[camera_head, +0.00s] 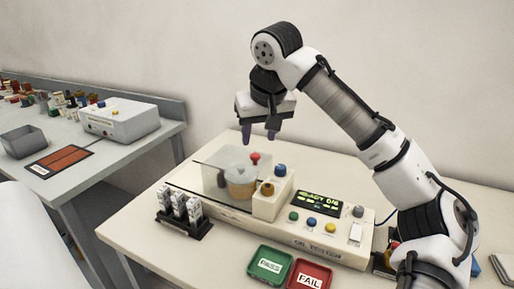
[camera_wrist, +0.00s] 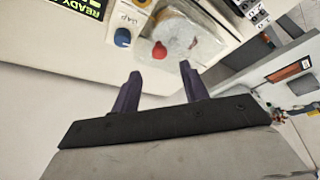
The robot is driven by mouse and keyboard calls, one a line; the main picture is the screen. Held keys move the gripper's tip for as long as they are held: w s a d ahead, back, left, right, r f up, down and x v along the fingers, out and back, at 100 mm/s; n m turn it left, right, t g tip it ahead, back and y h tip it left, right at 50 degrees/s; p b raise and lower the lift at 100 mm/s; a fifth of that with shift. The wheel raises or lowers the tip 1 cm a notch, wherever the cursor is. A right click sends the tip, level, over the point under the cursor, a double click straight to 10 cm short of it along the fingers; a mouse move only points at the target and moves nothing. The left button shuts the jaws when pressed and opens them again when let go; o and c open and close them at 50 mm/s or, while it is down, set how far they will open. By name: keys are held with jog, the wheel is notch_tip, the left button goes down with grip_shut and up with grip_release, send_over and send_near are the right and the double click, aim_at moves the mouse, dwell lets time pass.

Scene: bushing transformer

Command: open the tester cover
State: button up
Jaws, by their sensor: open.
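The tester (camera_head: 316,238) is a cream box on the table with a lit display (camera_head: 317,203) and several coloured buttons. Its clear cover (camera_head: 213,166) stands at the left end over a round amber vessel (camera_head: 240,182) and looks closed. A red knob (camera_head: 255,158) is on the cover; it also shows in the wrist view (camera_wrist: 159,50). A blue knob (camera_head: 280,170) sits to its right. My gripper (camera_head: 259,137) is open and empty, pointing down above and behind the cover, apart from it. In the wrist view my fingers (camera_wrist: 160,82) show spread below the red knob.
A rack of vials (camera_head: 181,216) stands before the tester's left end. A green PASS tray (camera_head: 269,265) and a red FAIL tray (camera_head: 309,275) lie in front. A side table at left holds a white device (camera_head: 119,118), a grey bin (camera_head: 22,141) and many small parts.

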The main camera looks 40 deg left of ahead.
aim_at(255, 155)
jog(key=x, duration=0.6)
jog(key=shift+a+f+p, duration=0.1)
jog(key=shift+p, duration=0.3)
grip_shut()
